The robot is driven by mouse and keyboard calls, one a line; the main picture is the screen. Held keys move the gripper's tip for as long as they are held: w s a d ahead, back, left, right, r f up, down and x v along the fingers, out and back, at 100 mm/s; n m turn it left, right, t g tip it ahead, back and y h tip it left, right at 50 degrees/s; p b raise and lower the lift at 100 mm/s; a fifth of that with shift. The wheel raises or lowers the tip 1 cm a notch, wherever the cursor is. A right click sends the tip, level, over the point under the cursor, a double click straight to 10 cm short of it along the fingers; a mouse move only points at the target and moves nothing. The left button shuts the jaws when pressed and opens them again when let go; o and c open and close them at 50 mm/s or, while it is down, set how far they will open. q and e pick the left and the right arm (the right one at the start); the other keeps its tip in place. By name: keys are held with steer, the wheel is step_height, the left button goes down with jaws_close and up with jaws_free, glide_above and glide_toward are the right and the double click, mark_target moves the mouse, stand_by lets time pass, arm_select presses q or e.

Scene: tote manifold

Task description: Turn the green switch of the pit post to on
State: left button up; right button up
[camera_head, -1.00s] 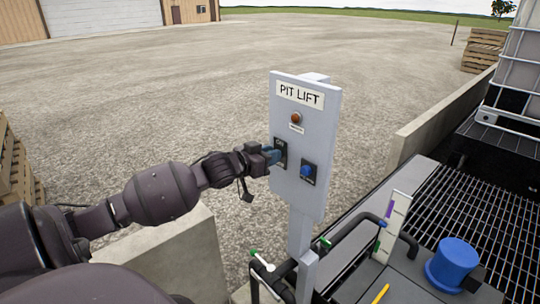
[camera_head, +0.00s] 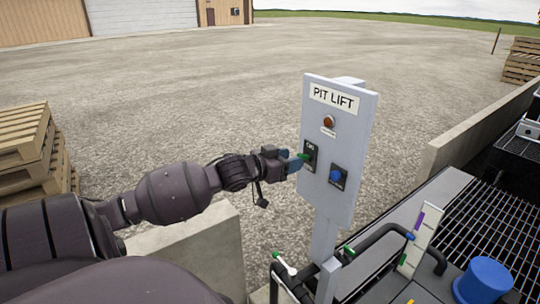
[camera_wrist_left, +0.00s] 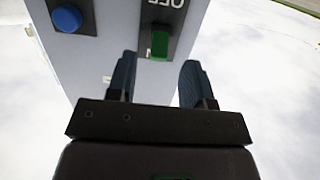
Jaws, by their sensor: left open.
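The pit post is a grey panel (camera_head: 340,190) marked PIT LIFT on an upright support. Its green switch (camera_head: 305,156) sits on a black plate at the panel's left side. In the left wrist view, the green switch (camera_wrist_left: 160,43) points along the plate, with an upside-down OFF label (camera_wrist_left: 165,3) beyond it. My left gripper (camera_head: 296,161) is open at the switch. In the left wrist view, its blue fingers (camera_wrist_left: 158,78) stand on either side of the switch's line, with the switch ahead of the gap. Contact cannot be told. My right gripper is out of view.
A blue knob (camera_head: 336,175) sits right of the switch, below a red lamp (camera_head: 328,121). A low concrete wall (camera_head: 195,250) stands under my left arm. Black pipes (camera_head: 375,228) and a blue cylinder (camera_head: 485,280) are at lower right. Open gravel lies behind the post.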

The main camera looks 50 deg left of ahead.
arm_select(q)
steer(key=s, duration=0.6)
steer(key=shift+s+a+r+b, duration=0.25)
steer(key=shift+s+r+b, duration=0.1)
steer(key=shift+r, duration=0.1)
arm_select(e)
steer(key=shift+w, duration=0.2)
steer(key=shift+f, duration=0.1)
arm_select(q)
steer(key=s+d+f+m+g+y, duration=0.1)
steer(key=s+d+f+m, duration=0.15)
steer(key=f, duration=0.85)
steer(key=s+d+f+m+g+y, duration=0.15)
steer(key=s+f, duration=0.25)
steer(key=f, duration=0.7)
steer(key=s+d+f+n+g+b, duration=0.1)
steer(key=s+d+f+n, duration=0.1)
steer(key=d+f, duration=0.4)
steer(key=s+d+f+n+g, duration=0.1)
steer(key=s+d+f, duration=0.3)
steer(key=d, duration=0.6)
steer(key=shift+s+f+n+h+b, duration=0.15)
steer(key=shift+f+n+h+b, duration=0.3)
steer(key=shift+f, duration=0.5)
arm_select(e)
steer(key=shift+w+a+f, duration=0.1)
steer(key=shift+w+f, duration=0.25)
